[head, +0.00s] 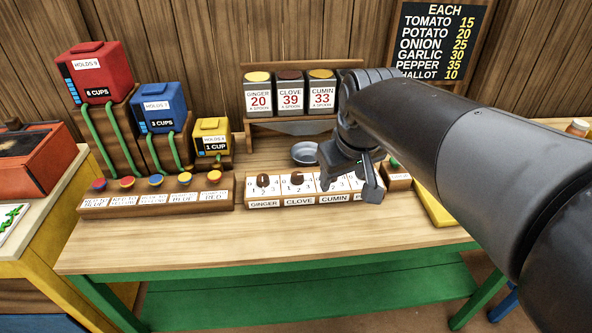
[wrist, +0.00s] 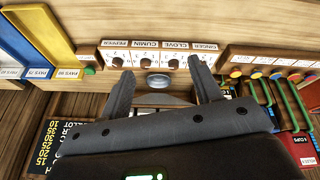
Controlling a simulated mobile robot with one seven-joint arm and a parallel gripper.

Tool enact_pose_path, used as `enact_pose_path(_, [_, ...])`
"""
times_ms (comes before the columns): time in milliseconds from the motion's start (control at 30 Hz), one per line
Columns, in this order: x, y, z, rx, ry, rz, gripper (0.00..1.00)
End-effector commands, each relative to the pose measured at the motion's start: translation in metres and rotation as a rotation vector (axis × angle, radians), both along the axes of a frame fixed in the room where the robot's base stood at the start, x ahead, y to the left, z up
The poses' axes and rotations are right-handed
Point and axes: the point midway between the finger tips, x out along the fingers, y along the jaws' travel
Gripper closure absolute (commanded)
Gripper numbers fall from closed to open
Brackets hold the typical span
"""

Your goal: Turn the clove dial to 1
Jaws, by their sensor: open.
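The clove dial (head: 297,179) is a small dark brown knob on a white numbered plate above the CLOVE label, second from the left on a low wooden panel (head: 250,203). It also shows upside down in the wrist view (wrist: 173,63), beyond my fingertips. Which number its pointer faces is too small to tell. My gripper (head: 350,187) is open and empty, with its fingers spread. In the head view it hangs over the panel's right part, right of the clove dial, and covers the cumin and pepper dials. It appears apart from the clove dial.
The ginger dial (head: 262,180) sits close on the left. A metal bowl (head: 305,153) stands behind the panel under the spice dispensers (head: 290,93). A row of coloured buttons (head: 157,181) is at left, below red, blue and yellow dispensers. The front tabletop (head: 260,240) is clear.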

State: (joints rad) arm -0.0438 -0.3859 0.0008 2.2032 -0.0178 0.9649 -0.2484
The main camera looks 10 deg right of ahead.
Motion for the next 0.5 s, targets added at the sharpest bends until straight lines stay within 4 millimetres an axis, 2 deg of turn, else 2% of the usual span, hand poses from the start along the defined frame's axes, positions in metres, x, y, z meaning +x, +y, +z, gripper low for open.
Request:
enact_pose_path(33, [0.017, 0.003, -0.001, -0.013, 0.021, 0.035, 0.42])
enact_pose_path(267, [0.087, 0.015, -0.009, -0.072, 0.097, 0.199, 0.42])
enact_pose_path(500, [0.158, 0.032, -0.036, -0.123, 0.177, 0.374, 0.42])
